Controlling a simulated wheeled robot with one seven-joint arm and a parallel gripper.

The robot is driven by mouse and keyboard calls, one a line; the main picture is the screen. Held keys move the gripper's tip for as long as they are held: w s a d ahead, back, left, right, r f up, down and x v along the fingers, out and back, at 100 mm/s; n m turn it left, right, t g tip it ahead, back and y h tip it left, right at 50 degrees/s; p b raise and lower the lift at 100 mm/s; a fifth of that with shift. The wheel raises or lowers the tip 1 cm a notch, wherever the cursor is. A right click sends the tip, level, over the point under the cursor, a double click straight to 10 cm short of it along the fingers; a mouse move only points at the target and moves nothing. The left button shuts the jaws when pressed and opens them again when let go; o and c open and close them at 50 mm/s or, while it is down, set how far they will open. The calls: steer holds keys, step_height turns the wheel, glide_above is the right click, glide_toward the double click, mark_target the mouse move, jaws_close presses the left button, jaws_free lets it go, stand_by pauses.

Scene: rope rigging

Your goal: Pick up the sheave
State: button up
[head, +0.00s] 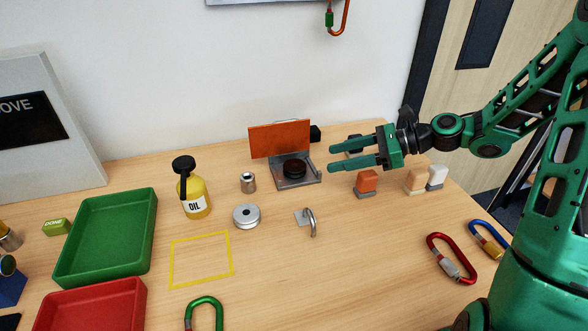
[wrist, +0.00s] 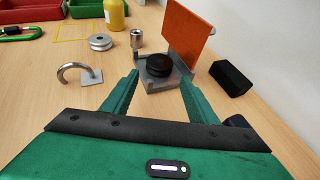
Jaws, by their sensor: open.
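The sheave (head: 246,216) is a silver grooved wheel with a hole in its middle. It lies flat on the table, left of the hook and just above the yellow outlined square. In the wrist view the sheave (wrist: 101,42) is beyond the fingertips, up and to the left. My gripper (head: 335,154) is open and empty, in the air at the right, well apart from the sheave. In the wrist view my gripper (wrist: 160,77) has its fingers spread, with a grey stand beyond them.
The grey stand (head: 311,178) holds a dark round piece (head: 294,168) and an upright orange plate (head: 280,139). A metal hook (head: 311,222), a metal cylinder (head: 248,182) and a yellow oil bottle (head: 196,197) stand near the sheave. Green (head: 62,274) and red trays (head: 135,318) are left.

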mark_target(300, 165)
steer(key=x, duration=1)
steer(key=shift+a+f, duration=0.2)
steer(key=c, duration=0.7)
